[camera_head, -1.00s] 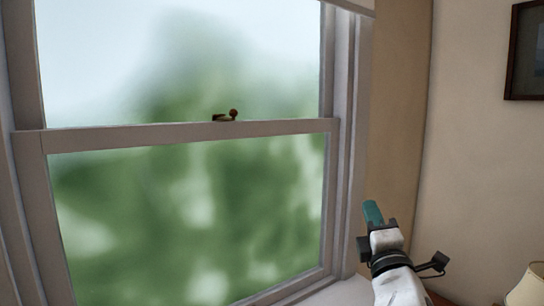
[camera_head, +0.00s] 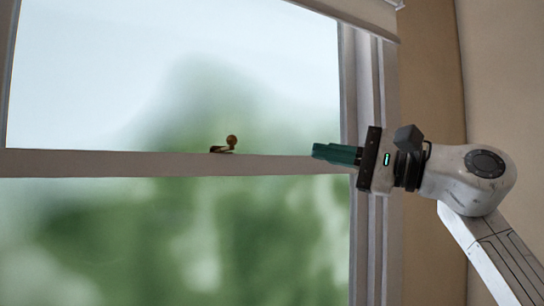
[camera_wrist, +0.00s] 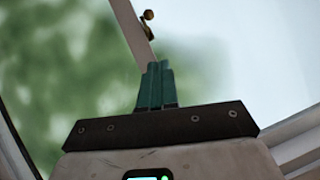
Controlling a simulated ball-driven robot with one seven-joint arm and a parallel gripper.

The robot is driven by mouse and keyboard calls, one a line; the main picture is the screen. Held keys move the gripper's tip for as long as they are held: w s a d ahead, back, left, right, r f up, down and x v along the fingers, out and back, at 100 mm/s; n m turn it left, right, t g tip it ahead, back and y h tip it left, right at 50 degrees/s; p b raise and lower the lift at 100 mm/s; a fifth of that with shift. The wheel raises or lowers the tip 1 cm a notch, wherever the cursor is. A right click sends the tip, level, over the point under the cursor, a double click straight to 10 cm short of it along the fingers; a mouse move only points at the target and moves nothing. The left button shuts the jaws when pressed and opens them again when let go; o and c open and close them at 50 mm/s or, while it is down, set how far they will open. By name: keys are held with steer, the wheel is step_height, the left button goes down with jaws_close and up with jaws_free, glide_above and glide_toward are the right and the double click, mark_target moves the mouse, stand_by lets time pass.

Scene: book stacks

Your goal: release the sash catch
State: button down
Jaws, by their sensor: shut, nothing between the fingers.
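The sash catch (camera_head: 225,146) is a small brass piece with a round knob, on top of the window's meeting rail (camera_head: 120,164). In the wrist view the catch (camera_wrist: 148,20) shows small at the top, beyond my fingertips. My gripper (camera_head: 318,151) has teal fingers pressed together with nothing between them. It points left along the rail, to the right of the catch and apart from it, at about the same height in the head view. The fingers (camera_wrist: 157,68) also show shut in the wrist view. How far they stand in front of the glass I cannot tell.
The window frame's right jamb (camera_head: 376,235) stands beside my gripper, with a pale blind (camera_head: 360,12) at the top. A plain wall (camera_head: 505,60) lies to the right. The space between my fingertips and the catch looks clear.

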steer(key=shift+w+f+n+h, duration=0.2)
steer(key=shift+w+n+h, duration=0.1)
steer(key=shift+n, duration=0.1)
steer(key=s+a+p+x, duration=0.1)
steer(key=s+p+x, duration=0.1)
steer(key=x, duration=1)
steer(key=shift+s+a+r+p, duration=0.25)
steer(key=shift+a+p, duration=0.15)
steer(key=shift+p, duration=0.45)
steer(key=shift+s+a, duration=0.1)
steer(key=shift+a, duration=0.1)
